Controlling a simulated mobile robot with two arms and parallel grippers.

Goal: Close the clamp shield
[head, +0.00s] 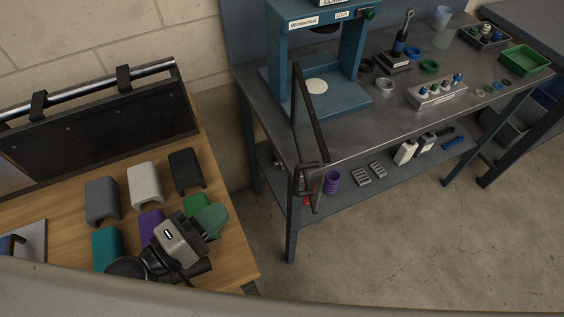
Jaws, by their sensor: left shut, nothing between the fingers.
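The blue clamp press (355,60) stands on the steel bench, with white labels on its top. What looks like the clamp shield (312,110) is a dark, narrow frame at the press's front left. It stands swung out past the bench's front edge, with a dark handle (311,180) at its lower end. My left gripper (211,220) is at the lower left over the wooden table, to the left of the shield and well apart from it. My right gripper is not in view.
The wooden table (235,262) holds several coloured covers, among them a white one (145,185), and a black rack (110,130). A lower shelf holds a purple cup (332,181). Floor in front is clear.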

